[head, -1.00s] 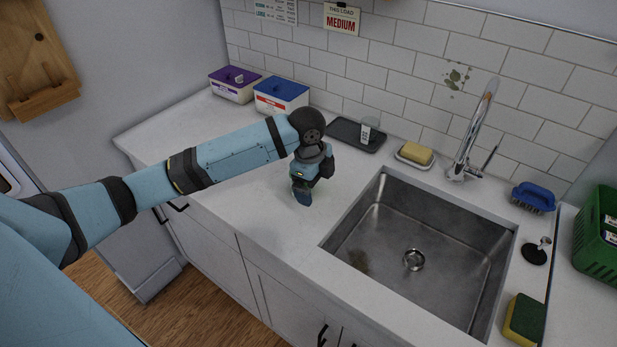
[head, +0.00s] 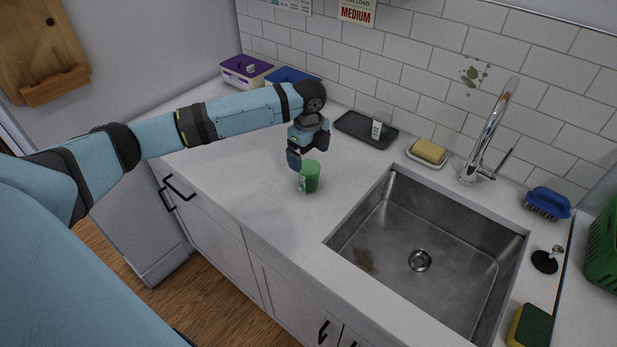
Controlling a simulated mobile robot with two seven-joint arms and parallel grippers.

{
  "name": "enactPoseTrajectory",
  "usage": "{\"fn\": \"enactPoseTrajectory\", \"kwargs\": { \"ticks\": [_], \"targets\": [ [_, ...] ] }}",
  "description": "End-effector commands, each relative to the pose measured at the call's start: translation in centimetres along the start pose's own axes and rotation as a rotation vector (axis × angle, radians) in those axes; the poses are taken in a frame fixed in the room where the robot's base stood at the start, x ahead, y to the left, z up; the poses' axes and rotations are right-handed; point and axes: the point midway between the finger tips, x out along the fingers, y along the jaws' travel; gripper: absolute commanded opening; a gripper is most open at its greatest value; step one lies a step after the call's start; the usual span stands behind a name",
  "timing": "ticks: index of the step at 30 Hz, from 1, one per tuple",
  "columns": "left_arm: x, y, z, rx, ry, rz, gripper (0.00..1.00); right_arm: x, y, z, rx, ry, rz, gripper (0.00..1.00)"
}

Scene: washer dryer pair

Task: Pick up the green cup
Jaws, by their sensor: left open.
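The green cup (head: 311,177) stands upright on the white counter, left of the sink. It has a pale patch on its left side. My left gripper (head: 298,163) is just above and behind the cup's left rim, pointing down, open and empty. From this view I cannot tell whether a finger touches the cup. My right gripper is not in view.
The steel sink (head: 343,233) with its tall faucet (head: 488,130) lies to the right. A dark tray (head: 351,124) with a clear glass (head: 380,124), a yellow soap bar (head: 429,151) and lidded boxes (head: 243,72) line the wall. The counter left of the cup is clear.

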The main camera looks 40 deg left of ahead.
Motion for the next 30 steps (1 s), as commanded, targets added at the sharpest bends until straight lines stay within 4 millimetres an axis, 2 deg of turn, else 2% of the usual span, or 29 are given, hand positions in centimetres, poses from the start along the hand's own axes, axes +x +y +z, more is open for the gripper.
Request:
{"fn": "enactPoseTrajectory", "kwargs": {
  "ticks": [12, 20, 24, 27, 30],
  "targets": [
    [4.9, 0.6, -0.4, 0.000, 0.000, 0.001, 0.95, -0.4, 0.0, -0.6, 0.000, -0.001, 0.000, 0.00],
    [5.2, 0.6, -0.4, 0.000, 0.000, 0.000, 0.95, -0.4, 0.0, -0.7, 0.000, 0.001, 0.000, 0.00],
    [5.2, 0.6, -0.4, 0.000, 0.000, 0.000, 0.63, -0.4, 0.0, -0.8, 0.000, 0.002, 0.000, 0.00],
    [5.2, 0.6, -0.4, 0.000, 0.000, 0.000, 0.42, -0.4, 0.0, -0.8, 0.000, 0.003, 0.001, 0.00],
    [5.2, 0.6, -0.4, 0.000, 0.000, 0.000, 0.42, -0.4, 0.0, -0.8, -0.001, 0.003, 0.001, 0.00]
  ]
}}
